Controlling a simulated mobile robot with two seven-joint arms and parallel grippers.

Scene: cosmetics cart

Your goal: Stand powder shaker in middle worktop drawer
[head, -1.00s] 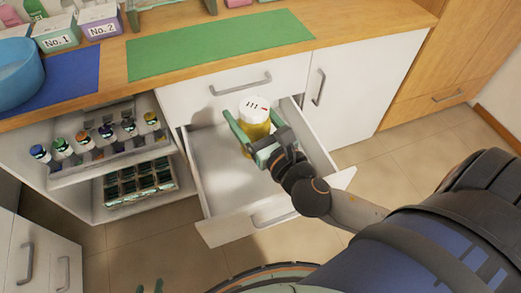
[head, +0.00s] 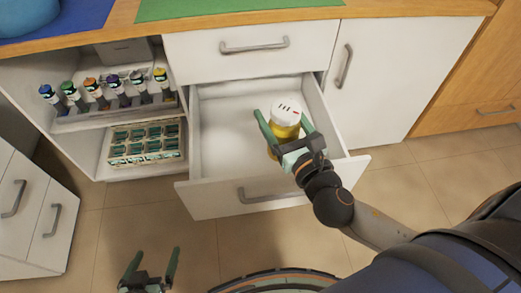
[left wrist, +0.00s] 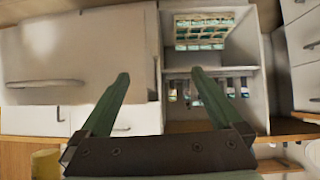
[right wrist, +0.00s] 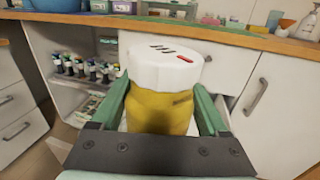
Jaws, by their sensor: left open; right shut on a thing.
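The powder shaker (head: 285,120) has a yellow body and a white cap with dark slots and a red mark. My right gripper (head: 285,130) is shut on it and holds it upright over the open middle drawer (head: 228,145). The shaker (right wrist: 163,90) also fills the middle of the right wrist view, between the green fingers. The drawer is white and looks empty; whether the shaker's base touches its floor cannot be told. My left gripper (head: 150,268) is open and empty, low in front of the cabinet; its fingers also show in the left wrist view (left wrist: 155,95).
A shut drawer (head: 240,48) is above the open one, under the wooden worktop. To the left, open shelves hold several small bottles (head: 95,88) and a tray of jars (head: 148,142). A shut cabinet door (head: 400,75) is on the right.

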